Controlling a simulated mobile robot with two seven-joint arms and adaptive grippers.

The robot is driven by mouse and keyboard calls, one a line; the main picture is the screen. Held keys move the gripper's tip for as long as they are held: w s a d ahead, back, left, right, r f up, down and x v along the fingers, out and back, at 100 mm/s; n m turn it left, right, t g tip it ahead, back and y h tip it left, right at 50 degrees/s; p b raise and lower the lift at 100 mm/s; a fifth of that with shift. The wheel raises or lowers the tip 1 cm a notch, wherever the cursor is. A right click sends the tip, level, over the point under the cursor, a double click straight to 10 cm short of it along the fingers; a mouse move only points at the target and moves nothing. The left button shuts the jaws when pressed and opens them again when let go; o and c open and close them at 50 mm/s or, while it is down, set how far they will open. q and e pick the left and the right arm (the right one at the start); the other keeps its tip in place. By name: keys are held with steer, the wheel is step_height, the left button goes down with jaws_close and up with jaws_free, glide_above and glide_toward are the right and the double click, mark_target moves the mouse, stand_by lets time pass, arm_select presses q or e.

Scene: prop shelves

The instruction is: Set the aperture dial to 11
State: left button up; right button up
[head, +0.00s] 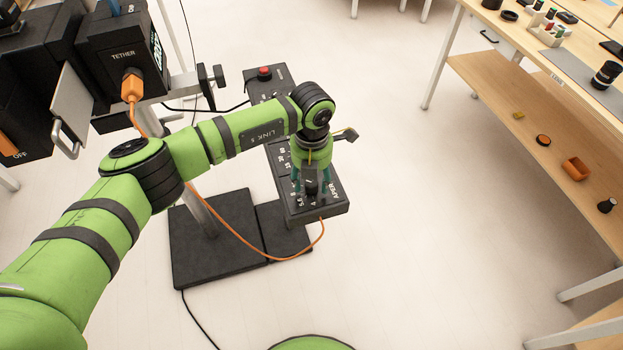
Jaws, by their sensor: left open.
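The aperture dial (311,186) is a dark knob on the near part of a black control panel (333,205). White numbers and part of the label "APER" show around it. The numbers are too small and covered to read the setting. My left gripper (311,180) points down over the panel at the dial, its fingers open and on either side of the knob. I cannot tell whether the fingers touch it. The gripper and wrist hide part of the dial's scale. My right gripper is not in view.
A red button (264,73) sits at the panel's far end. A camera rig with an orange tether cable (132,85) stands at left. A black base plate (200,250) lies on the floor. Wooden shelves (560,130) with small props stand at right; open floor lies between.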

mark_target(311, 183)
arm_select(q)
step_height(311, 183, up, 11)
stand_by(0.3)
stand_by(0.4)
